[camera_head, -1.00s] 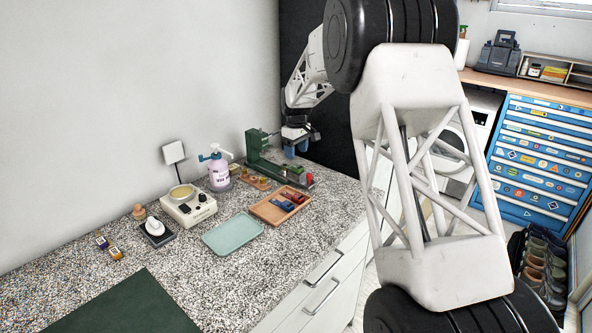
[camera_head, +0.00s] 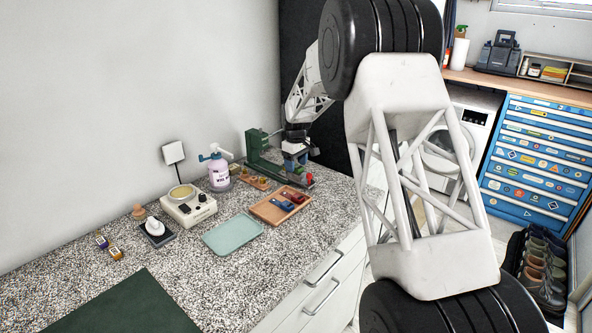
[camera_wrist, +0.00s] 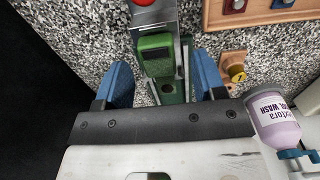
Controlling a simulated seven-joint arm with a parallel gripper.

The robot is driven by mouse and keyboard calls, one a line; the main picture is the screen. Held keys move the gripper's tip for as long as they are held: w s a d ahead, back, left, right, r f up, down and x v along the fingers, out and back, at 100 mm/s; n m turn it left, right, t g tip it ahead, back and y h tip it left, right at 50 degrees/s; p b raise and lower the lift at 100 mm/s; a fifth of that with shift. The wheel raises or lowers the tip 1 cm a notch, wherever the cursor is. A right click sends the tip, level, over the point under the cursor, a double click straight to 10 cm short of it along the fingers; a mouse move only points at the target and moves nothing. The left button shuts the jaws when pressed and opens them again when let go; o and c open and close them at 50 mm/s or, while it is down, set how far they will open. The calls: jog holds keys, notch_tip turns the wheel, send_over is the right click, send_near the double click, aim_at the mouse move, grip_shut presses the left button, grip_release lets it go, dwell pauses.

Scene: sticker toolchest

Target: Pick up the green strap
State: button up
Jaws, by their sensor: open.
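No separate green strap can be made out with certainty. A green bench machine (camera_head: 258,150) stands against the wall at the back of the counter. In the wrist view its green block (camera_wrist: 156,52) lies beyond and between the fingers, with a grey metal part and a red knob above it. My gripper (camera_wrist: 163,80) is open, with one blue finger on each side of the machine and nothing visibly held. In the head view my gripper (camera_head: 295,160) is over the machine; contact cannot be told. The gripper hides part of the machine.
A wooden tray (camera_head: 267,213) holds red and blue items. A teal tray (camera_head: 232,246), a white device (camera_head: 188,209) and a pump bottle (camera_head: 219,175) stand nearby; the bottle (camera_wrist: 275,118) is close to the gripper's right in the wrist view. A dark panel rises behind the machine.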

jog(key=shift+f, duration=0.4)
jog(key=c, duration=1)
jog(key=shift+r, duration=0.15)
jog(key=shift+r, duration=1.4)
jog(key=shift+s+r, duration=0.15)
jog(key=shift+r, duration=0.15)
jog(key=s, duration=0.5)
jog(key=s+d+r, duration=0.1)
jog(key=s, duration=0.9)
jog(key=shift+s+d+r, duration=0.15)
jog(key=shift+s+d, duration=0.15)
jog(key=shift+d, duration=0.05)
